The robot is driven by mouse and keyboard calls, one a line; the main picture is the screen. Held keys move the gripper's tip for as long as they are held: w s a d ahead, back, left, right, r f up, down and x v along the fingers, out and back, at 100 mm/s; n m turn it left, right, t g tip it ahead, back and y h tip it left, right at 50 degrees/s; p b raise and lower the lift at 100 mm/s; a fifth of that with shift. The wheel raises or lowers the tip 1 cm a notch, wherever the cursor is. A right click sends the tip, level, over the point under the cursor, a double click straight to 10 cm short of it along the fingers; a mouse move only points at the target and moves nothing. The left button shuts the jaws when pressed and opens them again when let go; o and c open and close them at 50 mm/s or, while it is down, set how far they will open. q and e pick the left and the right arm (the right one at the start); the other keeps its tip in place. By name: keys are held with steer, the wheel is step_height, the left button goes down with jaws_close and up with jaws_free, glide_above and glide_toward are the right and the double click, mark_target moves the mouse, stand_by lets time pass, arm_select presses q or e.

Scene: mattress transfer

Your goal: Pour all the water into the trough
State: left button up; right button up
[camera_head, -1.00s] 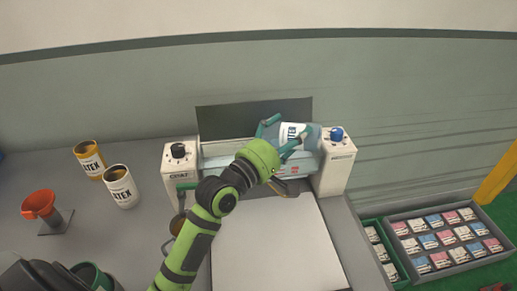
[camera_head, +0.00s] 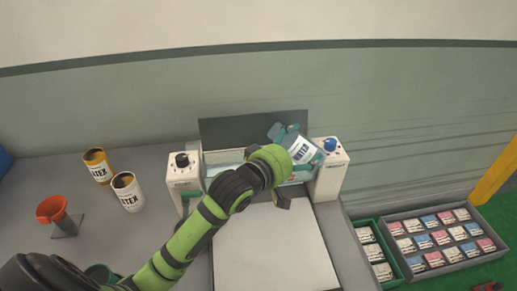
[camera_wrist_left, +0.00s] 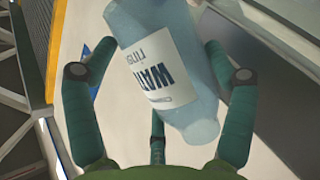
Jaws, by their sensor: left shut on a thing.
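My left gripper (camera_head: 290,136) is shut on a clear bluish water bottle (camera_head: 303,151) with a white label. It holds the bottle tilted above the right part of the trough (camera_head: 222,157), which lies between two white knobbed housings. In the left wrist view, the green fingers sit around the bottle (camera_wrist_left: 160,70), and the label reads "WATER". My forearm covers part of the trough. My right gripper does not show.
The left housing (camera_head: 185,174) has a black knob and the right housing (camera_head: 331,172) a blue one. A white plate (camera_head: 275,250) lies in front. A grey tray (camera_head: 400,262) of boxes is right.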

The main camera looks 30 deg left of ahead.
mark_target(308, 147)
arm_select(q)
steer(key=m+y+p, duration=0.1)
steer(key=p, duration=0.3)
steer(key=r+m+g+p, duration=0.1)
steer(key=m+p, duration=0.1)
steer(key=p, duration=0.2)
steer(key=shift+a+r+y, duration=0.1)
steer(key=shift+r+y, duration=0.05)
steer(key=shift+y, duration=0.25)
steer(key=d+m+y+p, duration=0.1)
steer(key=m+p, duration=0.1)
steer(key=p, duration=0.1)
steer(key=shift+w+d+g, duration=0.1)
steer(key=shift+d+g, duration=0.1)
steer(key=shift+g, duration=0.1)
steer(key=shift+d+f+m+y, duration=0.2)
steer(key=shift+f+m+y, duration=0.2)
steer(key=shift+f+m, duration=0.1)
steer(key=shift+d+f+m, duration=0.1)
steer(key=shift+m, duration=0.3)
steer(key=shift+w+d+r+m+y, duration=0.15)
steer(key=shift+r+m+y, duration=0.35)
steer(key=shift+m+y, duration=0.15)
steer(key=shift+g, duration=0.3)
step_height(308, 147, up, 5)
steer(key=shift+f, duration=0.1)
